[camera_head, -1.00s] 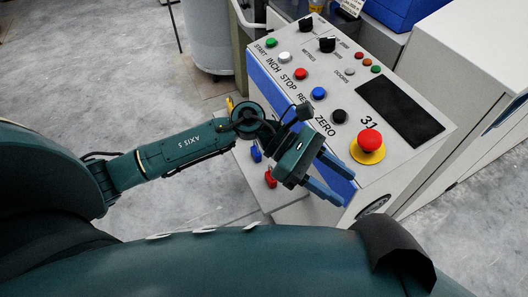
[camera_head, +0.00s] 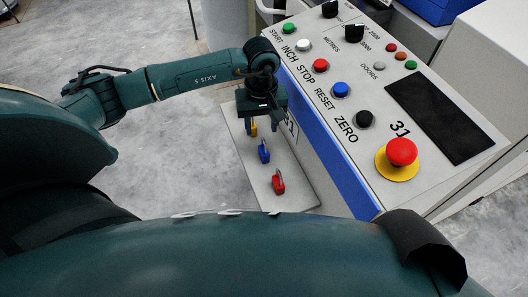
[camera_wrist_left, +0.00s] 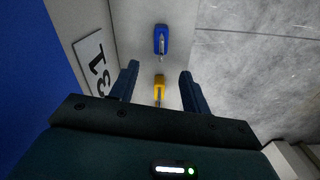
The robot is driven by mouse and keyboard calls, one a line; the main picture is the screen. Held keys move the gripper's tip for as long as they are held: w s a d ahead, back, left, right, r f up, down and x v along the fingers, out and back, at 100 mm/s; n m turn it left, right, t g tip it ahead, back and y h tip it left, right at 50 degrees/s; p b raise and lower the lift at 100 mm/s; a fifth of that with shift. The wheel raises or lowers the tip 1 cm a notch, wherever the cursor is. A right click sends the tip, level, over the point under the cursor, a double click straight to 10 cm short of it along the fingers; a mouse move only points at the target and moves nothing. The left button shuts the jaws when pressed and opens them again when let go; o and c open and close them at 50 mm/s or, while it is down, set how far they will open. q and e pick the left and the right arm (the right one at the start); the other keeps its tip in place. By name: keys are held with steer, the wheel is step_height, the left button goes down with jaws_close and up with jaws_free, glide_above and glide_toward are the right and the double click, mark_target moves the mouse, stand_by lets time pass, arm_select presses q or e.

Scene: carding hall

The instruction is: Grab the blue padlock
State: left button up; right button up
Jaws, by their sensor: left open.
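The blue padlock (camera_head: 264,152) rests on a pale shelf (camera_head: 302,197) beside the control panel, between a yellow padlock (camera_head: 254,130) and a red padlock (camera_head: 278,183). My left gripper (camera_head: 265,128) is open and points down over the yellow end of the row. In the left wrist view the open fingers (camera_wrist_left: 159,70) straddle the line of the yellow padlock (camera_wrist_left: 159,92), whose lower part is cut off by the gripper body. The blue padlock (camera_wrist_left: 161,40) lies beyond the fingertips there, apart from them. My right gripper is not in view.
The control panel (camera_head: 430,175) with buttons and a red emergency stop (camera_head: 401,152) rises right of the shelf. Its blue side stripe (camera_head: 335,172) and a "31" label (camera_wrist_left: 94,65) are close to the gripper. Open grey floor lies left of the shelf.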

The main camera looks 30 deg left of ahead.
arm_select(q)
steer(key=shift+s+d+f, duration=0.1)
steer(key=shift+f, duration=1.6)
steer(key=shift+s+d+f, duration=0.1)
steer(key=shift+f, duration=1.6)
steer(key=shift+c, duration=0.6)
jaws_close()
